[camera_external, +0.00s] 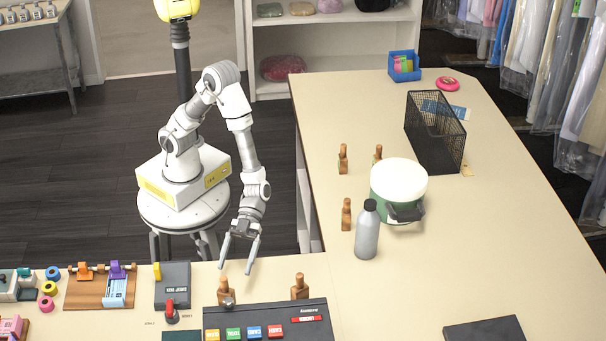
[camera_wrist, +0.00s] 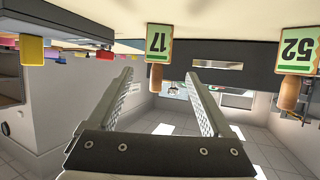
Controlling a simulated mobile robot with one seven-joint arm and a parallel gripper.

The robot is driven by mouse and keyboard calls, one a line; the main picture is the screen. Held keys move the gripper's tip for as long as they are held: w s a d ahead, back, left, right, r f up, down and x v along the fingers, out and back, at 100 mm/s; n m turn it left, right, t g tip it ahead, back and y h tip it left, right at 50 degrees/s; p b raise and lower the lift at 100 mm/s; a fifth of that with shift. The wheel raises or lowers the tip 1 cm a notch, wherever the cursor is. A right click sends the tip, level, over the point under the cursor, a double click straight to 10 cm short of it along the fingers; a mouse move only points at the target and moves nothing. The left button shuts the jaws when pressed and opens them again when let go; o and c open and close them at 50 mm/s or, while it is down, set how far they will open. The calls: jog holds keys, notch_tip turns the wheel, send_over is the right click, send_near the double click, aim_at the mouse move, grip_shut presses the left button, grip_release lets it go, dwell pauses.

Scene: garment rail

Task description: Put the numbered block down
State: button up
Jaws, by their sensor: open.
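My gripper (camera_external: 237,268) is open, near the counter edge at lower centre. Its two fingers (camera_wrist: 160,74) are spread in the wrist view, which is upside down. A numbered block marked 17 (camera_wrist: 158,42), with a wooden post, lies in the gap between the fingertips in that picture; I cannot tell its depth. A second block marked 52 (camera_wrist: 297,50) is at the right, outside the fingers. In the external view, a wooden block (camera_external: 224,287) is just in front of my gripper, beside the black register, and another (camera_external: 299,287) stands to its right. Their numbers are not readable there.
A black register (camera_external: 268,315) with coloured keys is in front. More wooden blocks (camera_external: 346,214) stand by a grey bottle (camera_external: 367,235) and a green pot with a white top (camera_external: 398,184). A black mesh basket (camera_external: 435,132) is behind. The right counter has free room.

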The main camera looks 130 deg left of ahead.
jog(key=w+a+r+n+t+y, duration=0.45)
jog(key=a+r+y, duration=0.25)
jog(key=a+r, duration=0.3)
jog(key=s+a+r+n+y, duration=0.2)
jog(key=a+y, duration=0.1)
jog(key=a, duration=0.2)
jog(key=s+a+r+n+y, duration=0.1)
jog(key=s+a+r+y, duration=0.15)
jog(key=a, duration=0.25)
jog(key=s+a+r+n+g, duration=0.1)
jog(key=s+n+g, duration=0.3)
jog(key=s, duration=1.9)
jog(key=shift+a+r+n, duration=0.3)
jog(key=shift+r+n, duration=0.4)
jog(key=shift+n, duration=0.25)
jog(key=c, duration=0.3)
jog(key=shift+c, duration=0.2)
